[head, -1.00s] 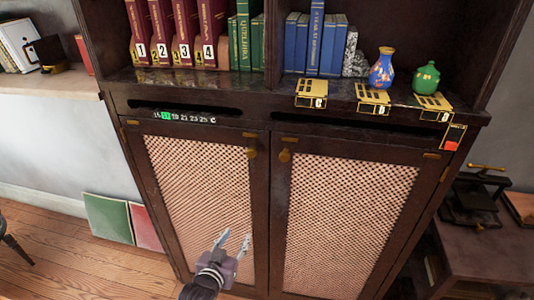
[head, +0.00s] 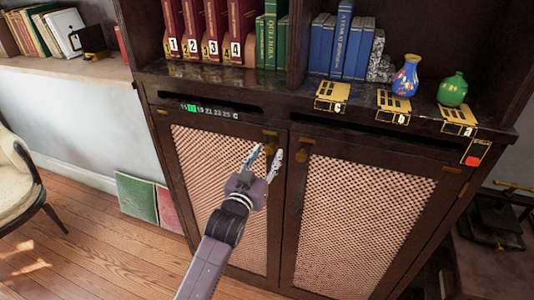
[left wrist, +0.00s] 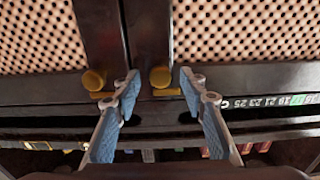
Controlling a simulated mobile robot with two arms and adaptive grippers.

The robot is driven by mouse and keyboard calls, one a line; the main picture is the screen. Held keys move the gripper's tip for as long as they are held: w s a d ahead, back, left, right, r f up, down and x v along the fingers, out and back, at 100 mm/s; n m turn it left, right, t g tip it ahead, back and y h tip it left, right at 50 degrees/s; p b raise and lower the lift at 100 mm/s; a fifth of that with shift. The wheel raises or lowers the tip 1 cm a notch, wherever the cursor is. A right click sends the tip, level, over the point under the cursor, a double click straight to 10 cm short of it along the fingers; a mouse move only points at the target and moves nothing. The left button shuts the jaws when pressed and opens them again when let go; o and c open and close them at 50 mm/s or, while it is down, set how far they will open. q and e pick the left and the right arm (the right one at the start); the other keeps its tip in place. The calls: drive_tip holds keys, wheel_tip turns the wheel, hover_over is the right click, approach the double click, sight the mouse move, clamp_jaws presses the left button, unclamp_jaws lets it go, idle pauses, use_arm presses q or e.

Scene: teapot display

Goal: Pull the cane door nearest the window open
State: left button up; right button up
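The cabinet has two cane doors, both shut. The left cane door (head: 215,185), on the side where light falls on the floor, has a round brass knob (head: 270,148) at its upper right corner. The right cane door (head: 360,215) stands beside it. My left gripper (head: 266,155) is open and empty in front of the left door's knob. In the left wrist view, turned upside down, that knob (left wrist: 160,77) shows between the open fingertips, with no clear contact. The right door's knob (left wrist: 93,80) lies outside the fingers, to the left. My right gripper is not in view.
Above the doors, a shelf holds books, a blue vase (head: 406,76), a green pot (head: 453,90) and brass label plates. A number strip (head: 209,111) sits above the left door. An armchair (head: 18,180) stands at left. Green and red panels (head: 138,197) lean on the wall.

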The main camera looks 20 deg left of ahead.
use_arm(q)
drive_tip(key=shift+w, duration=0.25)
clamp_jaws()
drive_tip(key=shift+s, duration=0.15)
